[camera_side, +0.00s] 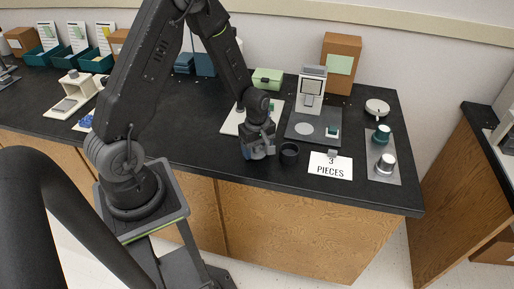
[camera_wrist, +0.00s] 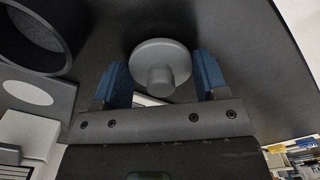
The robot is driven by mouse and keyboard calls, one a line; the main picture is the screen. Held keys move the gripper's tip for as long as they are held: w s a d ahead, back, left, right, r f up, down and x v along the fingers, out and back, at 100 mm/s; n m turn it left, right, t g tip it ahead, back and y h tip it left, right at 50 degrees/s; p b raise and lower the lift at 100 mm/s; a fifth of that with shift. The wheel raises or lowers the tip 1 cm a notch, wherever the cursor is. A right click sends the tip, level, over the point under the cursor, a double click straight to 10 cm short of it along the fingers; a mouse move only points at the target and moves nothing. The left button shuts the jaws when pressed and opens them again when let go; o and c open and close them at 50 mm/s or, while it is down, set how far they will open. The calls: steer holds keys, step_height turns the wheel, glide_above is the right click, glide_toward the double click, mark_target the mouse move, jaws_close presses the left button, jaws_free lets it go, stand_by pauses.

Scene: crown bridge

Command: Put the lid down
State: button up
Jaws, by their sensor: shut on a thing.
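The lid (camera_wrist: 146,55) is a grey round disc with a raised knob, seen in the wrist view. My gripper (camera_wrist: 163,70) has blue fingers on both sides of it and is shut on the lid, close to its rim. In the side view my gripper (camera_side: 258,150) is low over the front of the black bench, left of a small black cup (camera_side: 289,154). The lid cannot be made out there. The cup, round and open, also shows at the upper left of the wrist view (camera_wrist: 35,40). The gap between lid and bench is unclear.
A grey scale (camera_side: 300,128) with a pale round disc stands behind the cup. A "3 PIECES" card (camera_side: 329,170) lies to the right.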

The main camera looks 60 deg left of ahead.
steer(key=shift+f, duration=0.15)
steer(key=o, duration=0.4)
steer(key=shift+f, duration=0.1)
steer(key=o, duration=0.5)
step_height(320, 180, up, 12)
steer(key=r, duration=0.1)
steer(key=s+d+r+m+t, duration=0.5)
steer(key=s+d+r+m, duration=0.6)
steer(key=s+r+m, duration=0.4)
steer(key=shift+d+r+m+t, duration=0.3)
steer(key=shift+r+m, duration=0.4)
steer(key=shift+m, duration=0.8)
